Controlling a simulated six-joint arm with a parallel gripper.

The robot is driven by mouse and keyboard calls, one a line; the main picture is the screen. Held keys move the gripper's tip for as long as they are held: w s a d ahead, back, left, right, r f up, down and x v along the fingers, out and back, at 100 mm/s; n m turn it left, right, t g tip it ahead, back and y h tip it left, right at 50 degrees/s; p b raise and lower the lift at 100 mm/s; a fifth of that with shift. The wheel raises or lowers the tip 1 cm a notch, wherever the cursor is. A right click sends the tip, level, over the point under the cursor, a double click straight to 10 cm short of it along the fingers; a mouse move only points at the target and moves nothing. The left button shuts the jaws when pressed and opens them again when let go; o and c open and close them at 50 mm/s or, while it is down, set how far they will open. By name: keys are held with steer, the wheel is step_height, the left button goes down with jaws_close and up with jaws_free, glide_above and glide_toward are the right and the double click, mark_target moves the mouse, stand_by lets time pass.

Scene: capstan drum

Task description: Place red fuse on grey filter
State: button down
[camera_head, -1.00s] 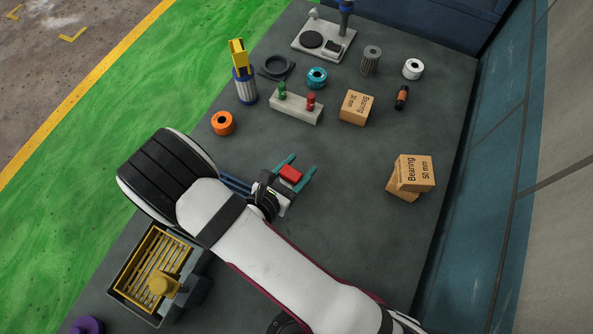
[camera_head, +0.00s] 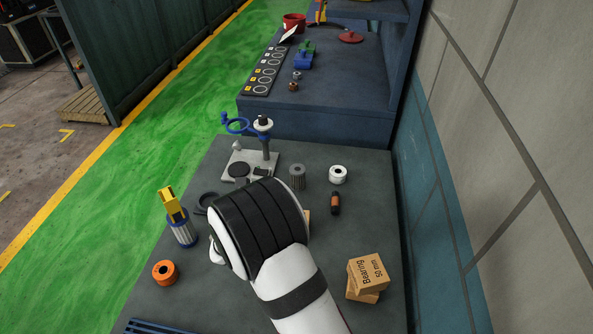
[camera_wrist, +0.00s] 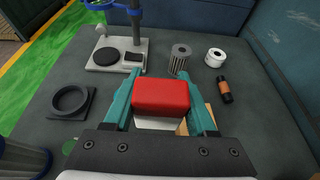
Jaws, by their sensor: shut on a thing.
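The red fuse (camera_wrist: 160,97), a red block with a white lower part, is between the teal fingers of my gripper (camera_wrist: 161,88). The fingers are shut on its sides and hold it above the table. The grey filter (camera_wrist: 179,60) is an upright ribbed cylinder ahead of the fuse and slightly right in the wrist view. Nothing rests on its top. It also stands in the head view (camera_head: 297,177), just beyond my arm. My arm hides the gripper and fuse in the head view.
A white ring (camera_head: 338,174) and an orange-black cylinder (camera_head: 335,203) are right. A black ring (camera_wrist: 70,101) lies left. A blue filter (camera_head: 183,232) carries a yellow piece. Bearing boxes (camera_head: 367,277) sit front right.

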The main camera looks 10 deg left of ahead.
step_height(320, 180, up, 4)
steer(key=f, duration=0.1)
glide_above(298, 177)
steer(key=s, duration=0.4)
steer(key=w+d+r, duration=0.4)
steer(key=w+d, duration=0.2)
steer(key=d, duration=0.4)
steer(key=w+a+f, duration=0.3)
steer(key=a+f, duration=0.7)
steer(key=f, duration=0.1)
steer(key=shift+a, duration=0.25)
steer(key=shift+f, duration=0.15)
steer(key=shift+c, duration=1)
jaws_free()
